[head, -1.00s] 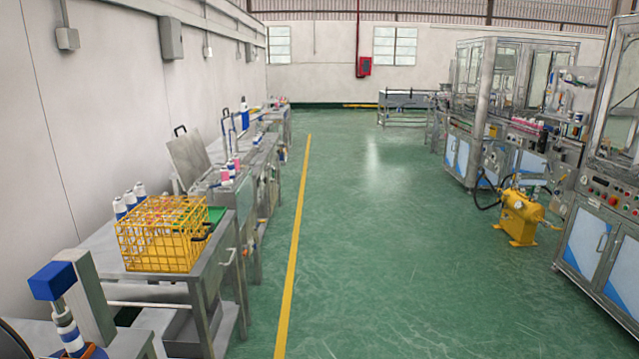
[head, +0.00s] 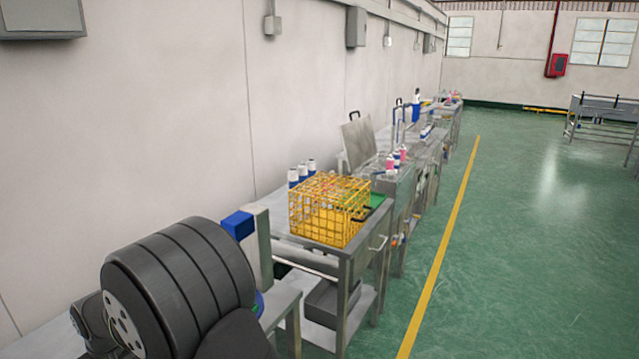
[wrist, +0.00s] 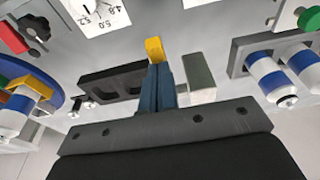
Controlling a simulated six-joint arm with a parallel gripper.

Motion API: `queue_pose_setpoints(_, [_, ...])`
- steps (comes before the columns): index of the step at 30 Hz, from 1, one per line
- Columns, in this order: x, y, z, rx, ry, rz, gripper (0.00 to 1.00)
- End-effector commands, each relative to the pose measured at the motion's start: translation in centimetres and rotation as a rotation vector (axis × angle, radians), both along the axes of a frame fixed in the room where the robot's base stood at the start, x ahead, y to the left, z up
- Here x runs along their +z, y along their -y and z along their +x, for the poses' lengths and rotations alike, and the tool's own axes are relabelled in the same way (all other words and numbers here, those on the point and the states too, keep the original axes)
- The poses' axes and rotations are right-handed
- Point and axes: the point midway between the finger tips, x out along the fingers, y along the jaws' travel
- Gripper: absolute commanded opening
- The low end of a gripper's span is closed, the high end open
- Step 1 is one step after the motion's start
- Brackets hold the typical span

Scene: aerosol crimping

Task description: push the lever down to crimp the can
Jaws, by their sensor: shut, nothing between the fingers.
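In the wrist view my gripper (wrist: 156,75) is shut and empty, its narrow dark blue fingers together. A small yellow block (wrist: 154,50) shows at their tips; I cannot tell whether it is part of the fingers or a separate piece. A white and blue can (wrist: 18,103) stands at the left edge by a blue ring (wrist: 47,101), partly cut off. I cannot pick out the lever with certainty. In the head view a blue block (head: 238,225) on a grey column (head: 263,248) stands behind my dark arm, which hides what is below it.
In the head view a yellow wire basket (head: 330,208) sits on the further table; the green floor is clear.

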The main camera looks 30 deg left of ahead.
Motion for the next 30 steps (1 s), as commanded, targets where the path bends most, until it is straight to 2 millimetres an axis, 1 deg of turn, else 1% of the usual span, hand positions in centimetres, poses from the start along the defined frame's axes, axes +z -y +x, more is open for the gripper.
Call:
queue_pose_setpoints(21, [5.8,0.0,0.0,0.000,0.000,0.001,0.00])
queue_pose_setpoints(30, [6.9,0.0,0.0,0.000,0.000,0.000,0.00])
